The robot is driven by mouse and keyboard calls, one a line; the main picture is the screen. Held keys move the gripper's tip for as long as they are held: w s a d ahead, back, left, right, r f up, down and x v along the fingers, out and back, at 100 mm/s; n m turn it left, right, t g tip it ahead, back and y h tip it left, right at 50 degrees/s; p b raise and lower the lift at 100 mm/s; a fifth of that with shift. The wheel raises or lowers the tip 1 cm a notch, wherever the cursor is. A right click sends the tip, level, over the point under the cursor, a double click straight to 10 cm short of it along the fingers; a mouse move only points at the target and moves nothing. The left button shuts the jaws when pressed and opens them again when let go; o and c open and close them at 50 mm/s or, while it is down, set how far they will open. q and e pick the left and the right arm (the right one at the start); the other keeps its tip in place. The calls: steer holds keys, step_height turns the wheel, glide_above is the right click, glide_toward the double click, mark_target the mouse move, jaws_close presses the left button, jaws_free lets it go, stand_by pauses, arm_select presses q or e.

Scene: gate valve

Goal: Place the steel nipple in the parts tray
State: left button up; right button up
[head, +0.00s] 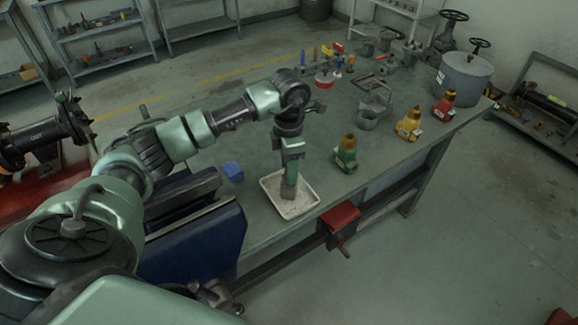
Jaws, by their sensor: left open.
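The parts tray (308,203) is a shallow, pale, worn tray near the front edge of the grey-green workbench. My left gripper (288,192) points straight down into it, with its fingers low over the tray's left-middle part. The gripper is open. I cannot make out the steel nipple; the fingers hide part of the tray floor, and the view is too small to tell whether it lies there. My right gripper is not in view.
A grey metal can (368,117) stands behind. A blue block (232,171) lies left of the tray. A large pot (464,80) stands far right.

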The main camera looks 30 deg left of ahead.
arm_select(q)
steer(key=shift+r, duration=0.2)
steer(key=shift+w+r, duration=0.1)
steer(key=shift+r, duration=0.15)
step_height(320, 180, up, 11)
steer(key=b, duration=0.2)
steer(key=shift+r, duration=0.15)
steer(key=shift+d, duration=0.1)
